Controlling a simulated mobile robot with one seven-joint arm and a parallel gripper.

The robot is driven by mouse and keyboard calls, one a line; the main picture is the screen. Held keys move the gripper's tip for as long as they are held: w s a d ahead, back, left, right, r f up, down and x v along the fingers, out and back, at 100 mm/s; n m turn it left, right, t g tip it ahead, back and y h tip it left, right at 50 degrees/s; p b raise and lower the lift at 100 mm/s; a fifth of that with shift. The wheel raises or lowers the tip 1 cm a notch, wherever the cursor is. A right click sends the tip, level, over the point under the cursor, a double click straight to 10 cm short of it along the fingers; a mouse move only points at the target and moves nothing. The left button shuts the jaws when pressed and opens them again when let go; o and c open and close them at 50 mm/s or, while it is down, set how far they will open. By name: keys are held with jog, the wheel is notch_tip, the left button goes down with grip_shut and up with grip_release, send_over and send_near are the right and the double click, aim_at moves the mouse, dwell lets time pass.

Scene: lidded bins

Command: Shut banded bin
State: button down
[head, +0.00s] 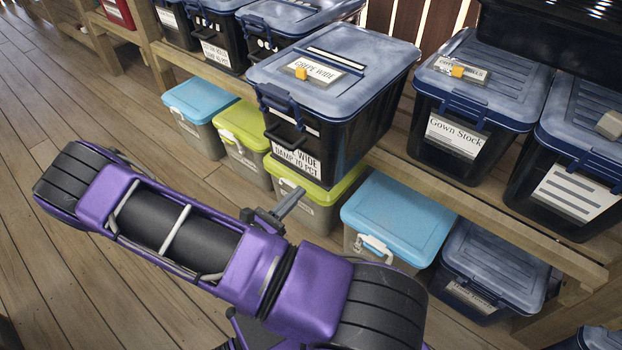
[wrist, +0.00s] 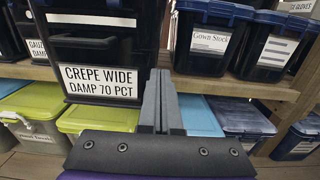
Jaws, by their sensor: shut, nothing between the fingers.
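A black bin labelled CREPE WIDE, DAMP 70 PCT (head: 330,130) stands on the upper shelf, jutting out past its front edge. Its blue lid (head: 385,55) lies down over the top, with a pale stripe, a tag and an orange block on it. Blue latch parts and a black handle are on its front; I cannot tell whether the latch is fastened. The bin's front also fills the upper left of the wrist view (wrist: 100,50). My gripper (head: 298,193) is shut and empty, low in front of the bin; in the wrist view its fingers (wrist: 160,85) point just right of the label.
A Gown Stock bin (head: 455,135) and another blue-lidded bin (head: 572,190) stand to the right on the shelf (head: 480,205). Green-lidded (head: 325,190) and light-blue-lidded (head: 400,215) bins sit underneath. Wooden floor (head: 60,270) is open at left.

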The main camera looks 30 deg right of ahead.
aim_at(334, 156)
jog(key=b+x, duration=0.1)
jog(key=x, duration=1.2)
jog(key=shift+r, duration=0.1)
